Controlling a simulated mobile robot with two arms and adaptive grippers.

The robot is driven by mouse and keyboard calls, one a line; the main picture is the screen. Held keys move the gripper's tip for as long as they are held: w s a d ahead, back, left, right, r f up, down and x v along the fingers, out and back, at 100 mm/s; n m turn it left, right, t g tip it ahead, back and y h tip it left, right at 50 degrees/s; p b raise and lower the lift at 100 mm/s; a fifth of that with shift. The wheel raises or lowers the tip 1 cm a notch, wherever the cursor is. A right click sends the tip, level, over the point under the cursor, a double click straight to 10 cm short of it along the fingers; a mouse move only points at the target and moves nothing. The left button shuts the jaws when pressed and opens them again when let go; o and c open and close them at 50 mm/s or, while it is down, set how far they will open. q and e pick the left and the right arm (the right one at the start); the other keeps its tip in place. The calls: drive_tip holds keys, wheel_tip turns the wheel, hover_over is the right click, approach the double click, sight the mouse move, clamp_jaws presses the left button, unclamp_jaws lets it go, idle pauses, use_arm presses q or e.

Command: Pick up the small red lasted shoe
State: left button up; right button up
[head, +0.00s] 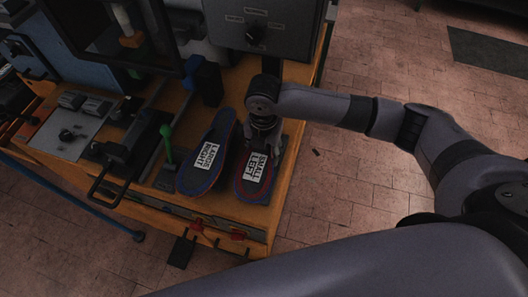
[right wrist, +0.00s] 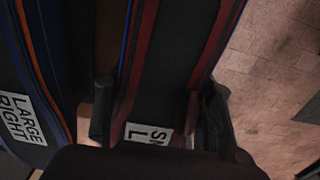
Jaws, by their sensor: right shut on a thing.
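The small red lasted shoe (head: 257,187) is at the right front of the wooden bench, its dark face up with a red rim and a white "SMALL LEFT" label. My right gripper (head: 263,131) comes from above at its far end. In the right wrist view the shoe (right wrist: 168,60) runs between the two fingers of the gripper (right wrist: 158,112), which are shut on its sides. Whether the shoe touches the bench is hard to tell. My left gripper is not in view.
A blue-edged shoe labelled "LARGE RIGHT" (head: 202,176) lies close on the left; it also shows in the right wrist view (right wrist: 30,75). A green-knobbed lever (head: 166,135) and black handle (head: 108,187) stand further left. A grey control box (head: 262,28) rises behind. Tiled floor (head: 345,175) is right.

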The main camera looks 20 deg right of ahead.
wheel_tip(320, 180, up, 19)
drive_tip(key=b, duration=0.3)
drive_tip(key=s+d+f+m+b, duration=0.1)
drive_tip(key=s+d+f+m, duration=0.2)
drive_tip(key=m, duration=1.1)
drive_tip(key=s+d+f+m+b, duration=0.1)
drive_tip(key=s+d+f+m, duration=0.2)
drive_tip(key=m, duration=1.2)
wheel_tip(320, 180, down, 2)
drive_tip(key=shift+s+d+f+b, duration=0.25)
drive_tip(key=shift+s+b, duration=0.1)
drive_tip(key=shift+s, duration=0.45)
